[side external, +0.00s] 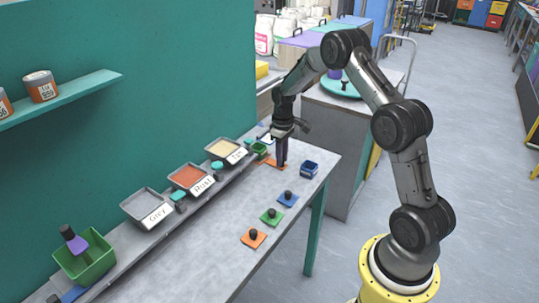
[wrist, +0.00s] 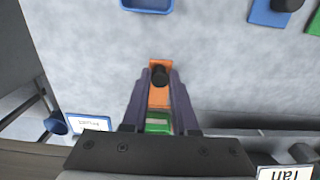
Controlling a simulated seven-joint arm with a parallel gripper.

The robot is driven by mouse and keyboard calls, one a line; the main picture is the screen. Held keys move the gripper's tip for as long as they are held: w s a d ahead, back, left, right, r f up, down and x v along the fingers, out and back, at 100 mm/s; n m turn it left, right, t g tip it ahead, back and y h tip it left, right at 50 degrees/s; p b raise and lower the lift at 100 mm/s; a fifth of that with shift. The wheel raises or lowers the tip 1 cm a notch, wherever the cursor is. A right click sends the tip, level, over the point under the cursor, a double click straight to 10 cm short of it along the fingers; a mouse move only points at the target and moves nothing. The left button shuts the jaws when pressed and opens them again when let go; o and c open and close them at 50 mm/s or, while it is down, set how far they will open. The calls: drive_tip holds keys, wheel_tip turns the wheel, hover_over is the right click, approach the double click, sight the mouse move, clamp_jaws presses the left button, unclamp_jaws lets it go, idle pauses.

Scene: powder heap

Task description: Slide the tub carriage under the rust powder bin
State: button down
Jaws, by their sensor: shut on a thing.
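The tub carriage shows in the wrist view as an orange plate (wrist: 158,94) with a black knob (wrist: 159,74) and a small green tub (wrist: 158,126) at its near end. In the side view the green tub (side external: 260,149) sits at the rail's far end, past the tan bin (side external: 222,149). My gripper (side external: 281,163) is down at the table with its purple fingers shut on the knob; it also shows in the wrist view (wrist: 159,80). The rust bin (side external: 180,187) stands left of the tan bin, with reddish powder inside.
A grey bin (side external: 131,209) stands left of the rust bin. A green box (side external: 95,268) with a purple scoop is at the rail's near left. A blue tub (side external: 309,170) and blue (side external: 287,200), green (side external: 271,216) and orange (side external: 252,239) knobbed plates lie on the table, apart from the rail.

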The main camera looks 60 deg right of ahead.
drive_tip(key=shift+a, duration=14.6)
drive_tip(key=c, duration=0.8)
unclamp_jaws()
wheel_tip(320, 180, up, 8)
drive_tip(key=shift+f, duration=0.2)
drive_tip(key=shift+d, duration=0.1)
